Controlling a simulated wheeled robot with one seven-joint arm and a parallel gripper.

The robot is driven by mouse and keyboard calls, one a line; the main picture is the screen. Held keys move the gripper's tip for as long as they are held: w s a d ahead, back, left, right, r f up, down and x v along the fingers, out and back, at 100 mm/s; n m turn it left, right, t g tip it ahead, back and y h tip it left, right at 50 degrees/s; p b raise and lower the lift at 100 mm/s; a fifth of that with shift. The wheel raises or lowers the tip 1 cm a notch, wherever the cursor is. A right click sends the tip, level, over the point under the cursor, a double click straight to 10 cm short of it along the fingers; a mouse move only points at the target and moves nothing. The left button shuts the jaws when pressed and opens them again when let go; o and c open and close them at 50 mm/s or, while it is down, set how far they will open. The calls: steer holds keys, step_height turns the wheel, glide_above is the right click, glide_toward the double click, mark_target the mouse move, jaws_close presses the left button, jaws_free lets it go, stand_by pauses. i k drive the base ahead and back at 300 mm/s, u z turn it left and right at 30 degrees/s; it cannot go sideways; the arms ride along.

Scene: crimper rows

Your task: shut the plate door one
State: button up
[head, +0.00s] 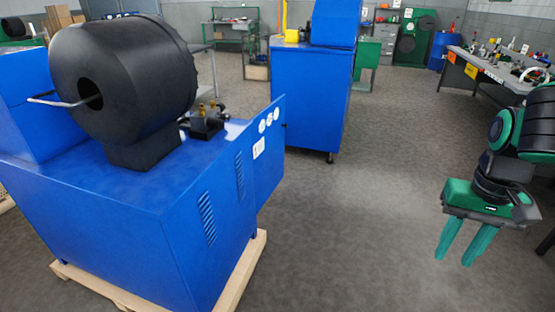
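A blue door panel (270,160) with round white gauges and a small white label plate stands at the right end of the near blue crimper cabinet (120,225). It appears swung out past the cabinet's corner, with its lower edge clear of the floor. The label is too small to read, and the hinge and any handle cannot be made out. My gripper (453,261) is at the right of the head view, well apart from the door. Its two green fingers point down with a gap between them, and nothing is between them.
The near cabinet carries a large black crimper head (130,80) and rests on a wooden pallet (245,274). A second blue cabinet (310,97) stands behind the door. A workbench (483,72) with tools is at the back right. The grey floor (370,220) between door and gripper is clear.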

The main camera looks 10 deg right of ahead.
mark_target(268, 132)
steer(key=i, duration=0.7)
steer(key=u, duration=0.15)
steer(key=k, duration=0.4)
steer(key=z, duration=0.9)
steer(key=i, duration=1.2)
steer(key=u, duration=0.25)
steer(key=i, duration=1.2)
steer(key=u, duration=0.8)
